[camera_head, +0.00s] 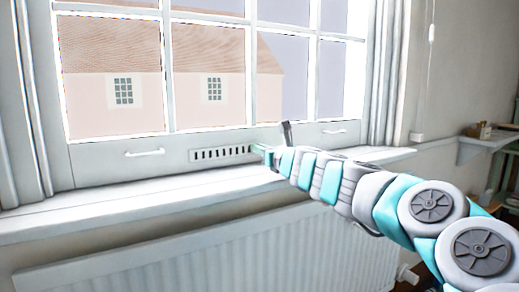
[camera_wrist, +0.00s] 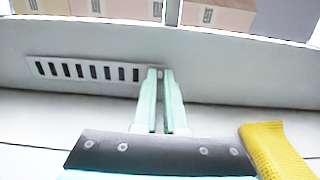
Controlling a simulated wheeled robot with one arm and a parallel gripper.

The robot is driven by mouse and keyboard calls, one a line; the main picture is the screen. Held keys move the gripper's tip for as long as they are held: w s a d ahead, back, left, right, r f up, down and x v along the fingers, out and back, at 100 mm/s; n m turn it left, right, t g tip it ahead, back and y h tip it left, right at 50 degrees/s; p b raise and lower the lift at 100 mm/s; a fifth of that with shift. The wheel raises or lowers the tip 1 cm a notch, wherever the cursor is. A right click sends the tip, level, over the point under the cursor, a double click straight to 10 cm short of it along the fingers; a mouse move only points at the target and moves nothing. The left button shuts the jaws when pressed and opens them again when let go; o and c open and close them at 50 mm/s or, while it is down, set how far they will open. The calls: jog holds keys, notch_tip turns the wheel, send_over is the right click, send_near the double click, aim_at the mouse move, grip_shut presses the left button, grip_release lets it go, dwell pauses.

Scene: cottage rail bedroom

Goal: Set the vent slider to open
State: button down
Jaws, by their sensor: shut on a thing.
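The vent (camera_head: 224,153) is a pale plate with a row of dark slots, set in the window frame's bottom rail. It also shows in the wrist view (camera_wrist: 85,70), with the slots at left dark. My gripper (camera_head: 263,151) reaches in from the right to the vent's right end. In the wrist view its two pale green fingers (camera_wrist: 160,76) are nearly together, shut on the small vent slider at the right end of the slots. The fingertips mostly hide the slider.
The white window sill (camera_head: 120,205) runs below the vent, with a radiator (camera_head: 200,255) under it. White handles (camera_head: 145,153) sit on the rail on either side.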

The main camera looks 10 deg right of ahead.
jog(key=shift+w+d+r+p, duration=0.15)
jog(key=shift+d+r+p, duration=0.05)
jog(key=shift+d+p, duration=0.35)
jog(key=shift+w+d+f+p, duration=0.1)
jog(key=shift+w+d+p, duration=0.1)
jog(key=shift+d+p, duration=0.3)
jog(key=shift+w+d+p, duration=0.15)
jog(key=shift+d+p, duration=0.15)
jog(key=shift+d, duration=0.25)
jog(key=c, duration=1)
grip_release()
jog(key=shift+d+f, duration=0.1)
jog(key=shift+o, duration=0.2)
jog(key=shift+v, duration=3.85)
